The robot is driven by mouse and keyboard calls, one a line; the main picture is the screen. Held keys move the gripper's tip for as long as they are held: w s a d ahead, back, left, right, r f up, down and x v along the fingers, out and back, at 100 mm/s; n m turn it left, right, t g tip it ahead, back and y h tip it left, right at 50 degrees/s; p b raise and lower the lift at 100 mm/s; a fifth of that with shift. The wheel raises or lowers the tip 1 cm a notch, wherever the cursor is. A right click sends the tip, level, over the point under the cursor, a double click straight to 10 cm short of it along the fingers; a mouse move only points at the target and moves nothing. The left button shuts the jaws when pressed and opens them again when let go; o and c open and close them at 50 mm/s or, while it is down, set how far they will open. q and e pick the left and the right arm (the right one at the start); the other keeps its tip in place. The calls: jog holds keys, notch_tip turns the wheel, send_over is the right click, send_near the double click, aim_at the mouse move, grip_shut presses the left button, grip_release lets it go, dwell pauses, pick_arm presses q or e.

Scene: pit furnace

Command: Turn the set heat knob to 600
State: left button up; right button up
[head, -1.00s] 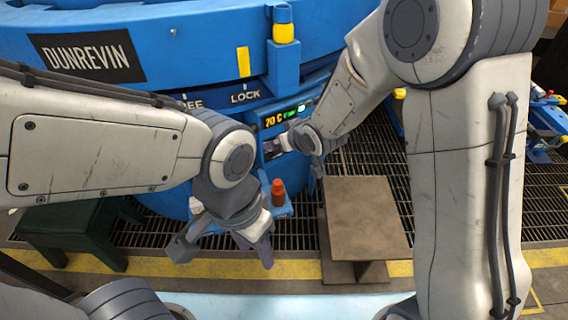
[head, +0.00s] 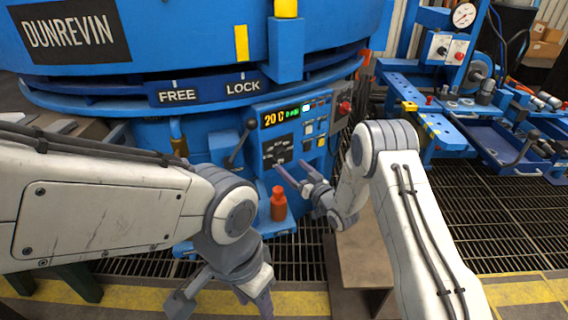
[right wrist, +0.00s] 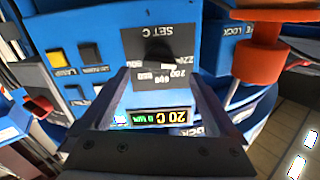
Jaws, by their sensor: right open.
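The furnace control panel (head: 296,128) is blue, with a lit display (head: 282,118) reading 20 C. The right wrist view shows the plate (right wrist: 160,42) upside down with printed numbers, and the display (right wrist: 160,117) between my fingers. My right gripper (head: 291,172) is open and empty, just below and in front of the dial, apparently apart from it. My left gripper (head: 222,300) hangs low at the front left, open and empty, away from the panel.
An orange bottle (head: 279,205) stands on a blue ledge just below the panel. A dark-knobbed lever (head: 243,140) is left of the panel. A red button (head: 345,108) is at its right. A brown stand (head: 360,262) is below my right arm. A blue workbench (head: 430,120) stands right.

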aim_at(284, 159)
jog(key=b+x, duration=0.1)
jog(key=x, duration=0.4)
jog(key=shift+w+a, duration=0.2)
jog(key=shift+w, duration=0.05)
jog(key=c, duration=1.4)
